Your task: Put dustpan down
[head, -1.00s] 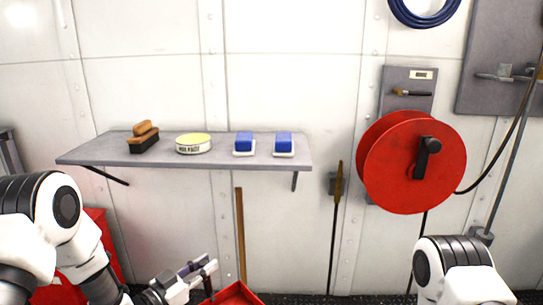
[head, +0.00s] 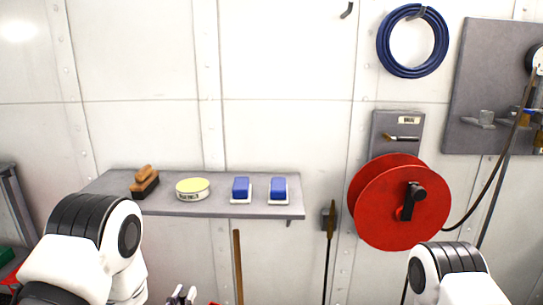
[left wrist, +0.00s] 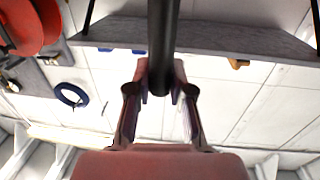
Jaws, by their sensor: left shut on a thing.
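My left gripper (head: 182,296) shows at the bottom edge of the head view, below the shelf. In the left wrist view its two fingers (left wrist: 160,90) are closed on a dark round handle (left wrist: 163,45), which runs up the picture from between them. A thin sliver of the red dustpan (head: 214,303) shows at the bottom edge of the head view, just right of the gripper. The rest of the dustpan is cut off there. My right arm shows at the lower right, but its gripper is out of frame.
A grey wall shelf (head: 250,210) holds a brush (head: 145,182), a round tin (head: 192,189) and two blue-topped blocks (head: 241,189). A wooden pole (head: 238,265) stands below it. A red hose reel (head: 385,205) is on the wall at right. The floor is out of view.

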